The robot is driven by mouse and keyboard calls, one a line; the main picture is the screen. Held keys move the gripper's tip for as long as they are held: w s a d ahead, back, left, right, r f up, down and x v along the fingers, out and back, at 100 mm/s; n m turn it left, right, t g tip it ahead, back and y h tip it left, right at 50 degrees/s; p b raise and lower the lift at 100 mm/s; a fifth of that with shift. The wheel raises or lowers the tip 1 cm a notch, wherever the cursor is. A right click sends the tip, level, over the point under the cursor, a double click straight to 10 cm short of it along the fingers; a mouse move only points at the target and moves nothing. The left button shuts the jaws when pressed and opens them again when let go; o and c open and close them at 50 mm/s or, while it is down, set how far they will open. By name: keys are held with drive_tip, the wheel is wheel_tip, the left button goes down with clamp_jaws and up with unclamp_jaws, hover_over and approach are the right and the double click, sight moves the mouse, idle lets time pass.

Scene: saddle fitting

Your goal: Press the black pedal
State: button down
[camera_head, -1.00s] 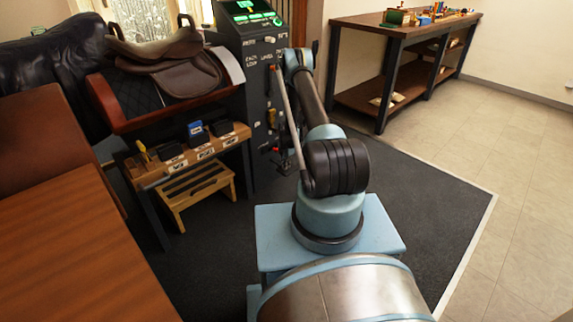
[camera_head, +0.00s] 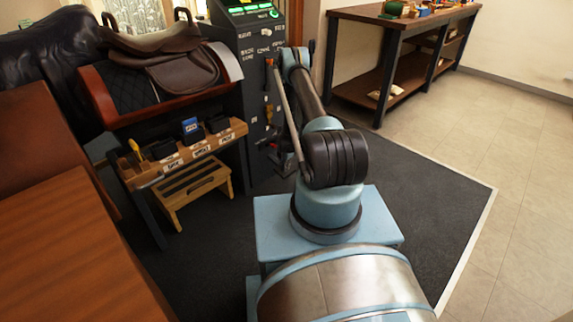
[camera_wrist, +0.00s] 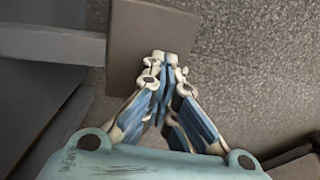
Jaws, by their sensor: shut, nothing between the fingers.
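In the wrist view a flat dark grey-brown plate (camera_wrist: 135,50), which looks like the black pedal, is joined to a grey bar (camera_wrist: 50,42) running in from the left. My gripper (camera_wrist: 164,60) is shut and empty. Its fingertips overlap the right part of the plate in the picture. I cannot tell whether they touch it or are above it. In the head view my arm reaches down beside the dark control cabinet (camera_head: 258,75), and the pedal cannot be made out there.
The saddle (camera_head: 170,60) rests on a stand at the left, above a wooden shelf (camera_head: 190,150) with labelled holders and a small step stool (camera_head: 192,190). A brown table (camera_head: 80,260) stands at the front left. A workbench (camera_head: 400,20) stands at the back right. The floor at right is clear.

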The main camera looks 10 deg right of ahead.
drive_tip(key=shift+a+f, duration=0.15)
drive_tip(key=shift+a, duration=0.1)
drive_tip(key=shift+d, duration=0.15)
drive_tip(key=shift+r, duration=0.4)
wheel_tip(320, 180, up, 13)
drive_tip(key=s+d, duration=0.2)
drive_tip(key=shift+s+f, duration=0.15)
drive_tip(key=shift+s, duration=0.25)
idle(0.4)
